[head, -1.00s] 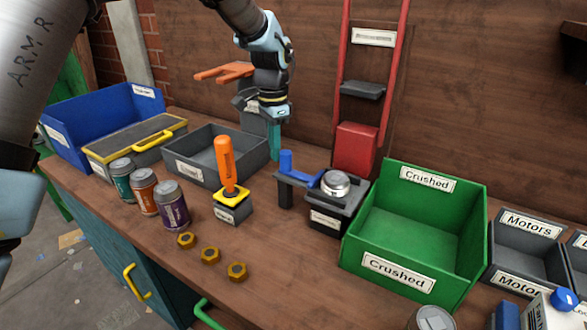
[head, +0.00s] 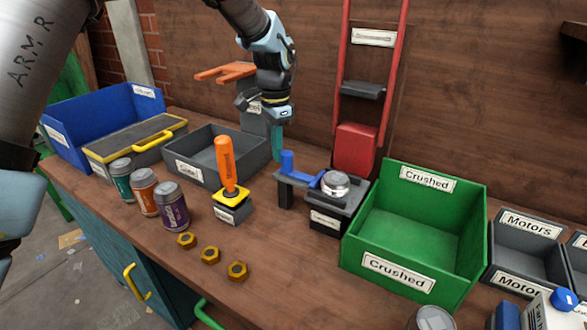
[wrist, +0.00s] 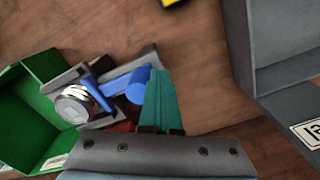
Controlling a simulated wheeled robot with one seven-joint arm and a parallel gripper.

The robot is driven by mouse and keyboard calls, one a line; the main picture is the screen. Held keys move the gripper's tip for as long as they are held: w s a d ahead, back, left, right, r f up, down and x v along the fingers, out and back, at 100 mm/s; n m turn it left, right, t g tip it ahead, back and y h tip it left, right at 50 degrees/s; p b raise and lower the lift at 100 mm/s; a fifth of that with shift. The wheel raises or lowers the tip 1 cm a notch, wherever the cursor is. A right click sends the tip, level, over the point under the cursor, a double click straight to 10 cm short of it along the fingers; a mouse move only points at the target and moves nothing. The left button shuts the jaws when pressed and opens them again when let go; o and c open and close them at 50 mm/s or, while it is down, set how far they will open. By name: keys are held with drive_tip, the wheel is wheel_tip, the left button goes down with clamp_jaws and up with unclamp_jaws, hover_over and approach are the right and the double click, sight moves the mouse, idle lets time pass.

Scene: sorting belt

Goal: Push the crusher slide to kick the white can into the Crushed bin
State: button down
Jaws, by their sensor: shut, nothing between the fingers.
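The white can (head: 335,184), squashed to a short disc, sits on the dark crusher base (head: 325,217). It also shows in the wrist view (wrist: 74,105). The blue crusher slide (head: 288,163) has an upright knob and lies left of the can, its blue pusher beside the can. In the wrist view the slide's knob (wrist: 139,88) is just left of my teal fingertips. My gripper (head: 277,146) is shut and empty, pointing down behind and left of the knob; I cannot tell whether it touches. The green Crushed bin (head: 372,226) stands right of the crusher, with no can visible inside.
The red crusher press (head: 355,148) and its rails stand behind the can. A grey bin (head: 184,171) lies left of my gripper. An orange-handled lever (head: 227,163), several drink cans (head: 146,192) and brass nuts (head: 210,255) stand in front.

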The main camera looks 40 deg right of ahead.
sight(306, 177)
drive_tip(key=shift+s+d, duration=0.35)
drive_tip(key=shift+s, duration=0.95)
drive_tip(key=shift+s+d, duration=0.35)
drive_tip(key=shift+s, duration=1)
drive_tip(key=shift+s+d, duration=0.35)
drive_tip(key=shift+s, duration=0.95)
drive_tip(key=shift+w+a+p, duration=1.3)
drive_tip(key=shift+w+p, duration=0.05)
drive_tip(key=shift+w, duration=3.55)
wheel_tip(306, 177, up, 8)
drive_tip(key=p, duration=0.5)
drive_tip(key=shift+p, duration=0.35)
